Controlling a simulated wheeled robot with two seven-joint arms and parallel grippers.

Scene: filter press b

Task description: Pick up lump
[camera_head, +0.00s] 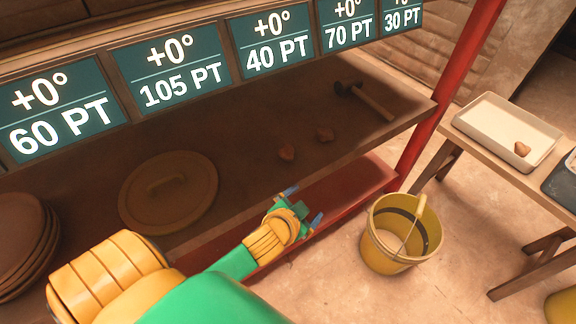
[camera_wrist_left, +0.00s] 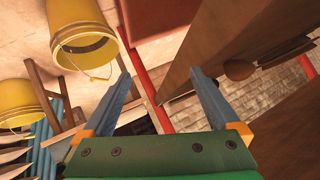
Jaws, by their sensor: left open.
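My left gripper (camera_head: 303,206) is open and empty, in front of the shelf's front edge and apart from the lumps. In the left wrist view its fingers (camera_wrist_left: 161,73) are spread with nothing between them. A rounded brown thing (camera_wrist_left: 238,69) shows there right of the fingers; I cannot tell whether it is a lump. My right gripper is not in view.
A hammer (camera_head: 364,100) and a round lid (camera_head: 168,193) lie on the shelf, with stacked plates (camera_head: 25,240) at left. A red post (camera_head: 440,100) bounds the shelf's right end. A yellow bucket (camera_head: 385,262) stands on the floor. Signs (camera_head: 170,72) hang above the shelf.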

